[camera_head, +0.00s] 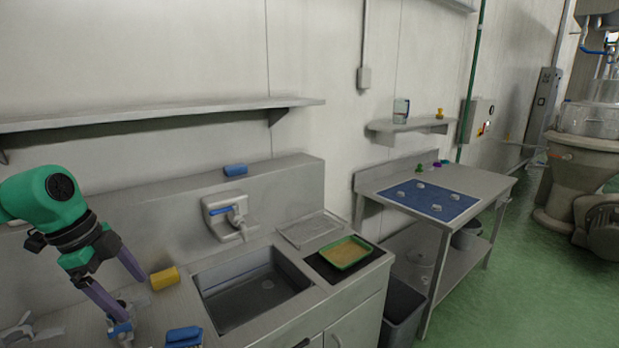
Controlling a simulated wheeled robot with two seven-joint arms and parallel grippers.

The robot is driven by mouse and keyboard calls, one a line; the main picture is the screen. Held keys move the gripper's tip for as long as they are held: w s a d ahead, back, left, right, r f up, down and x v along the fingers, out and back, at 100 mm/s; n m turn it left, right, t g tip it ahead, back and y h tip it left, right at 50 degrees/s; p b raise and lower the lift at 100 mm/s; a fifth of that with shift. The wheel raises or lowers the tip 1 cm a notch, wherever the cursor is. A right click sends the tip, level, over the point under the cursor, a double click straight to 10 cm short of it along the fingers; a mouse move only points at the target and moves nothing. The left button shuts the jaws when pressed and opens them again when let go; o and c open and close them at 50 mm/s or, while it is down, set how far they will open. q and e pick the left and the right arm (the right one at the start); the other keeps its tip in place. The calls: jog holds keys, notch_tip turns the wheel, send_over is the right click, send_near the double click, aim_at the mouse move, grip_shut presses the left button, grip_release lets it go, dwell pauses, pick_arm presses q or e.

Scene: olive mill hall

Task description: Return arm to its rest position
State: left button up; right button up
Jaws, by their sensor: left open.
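My left arm comes in from the left, with a green wrist and dark mount. My left gripper (132,298) points down to the right over the left end of the counter. Its two purple fingers are spread wide. A yellow block (165,278) lies on the counter just right of the upper finger, outside the jaws. A small blue item beside the lower fingertip is partly hidden, and I cannot tell whether they touch. My right gripper is out of view.
A sink (255,291) lies right of my gripper, with a blue object (184,336) at its near left. A green tray (369,250) sits on a dark mat. A second table holds a blue mat (409,201). A wall shelf (150,113) hangs above the counter.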

pick_arm(q)
jog(key=w+f+n+t+h, duration=0.1)
jog(key=w+f+n+t, duration=0.5)
jog(key=f+t, duration=0.55)
jog(key=s+d+f+n+g+y, duration=0.1)
jog(key=s+f+n+g+y, duration=0.45)
jog(key=s+f+n, duration=0.45)
jog(key=s+d+f+m+g+h, duration=0.2)
jog(key=s+d+f+g, duration=0.3)
jog(key=s+d, duration=0.55)
jog(key=s+a+f+b, duration=0.15)
jog(key=f+b, duration=0.25)
jog(key=f, duration=1.2)
jog(key=s+f+b, duration=0.2)
jog(key=f+b, duration=0.2)
jog(key=f, duration=1.2)
jog(key=s+a+f+g+b, duration=0.1)
jog(key=s+f+b, duration=0.2)
jog(key=s+f, duration=0.5)
jog(key=s+a+f+g+b, duration=0.1)
jog(key=s+a+f+b, duration=0.1)
jog(key=s+f, duration=0.7)
notch_tip(320, 180, down, 4)
jog(key=shift+a+f+b, duration=0.2)
jog(key=shift+b, duration=0.6)
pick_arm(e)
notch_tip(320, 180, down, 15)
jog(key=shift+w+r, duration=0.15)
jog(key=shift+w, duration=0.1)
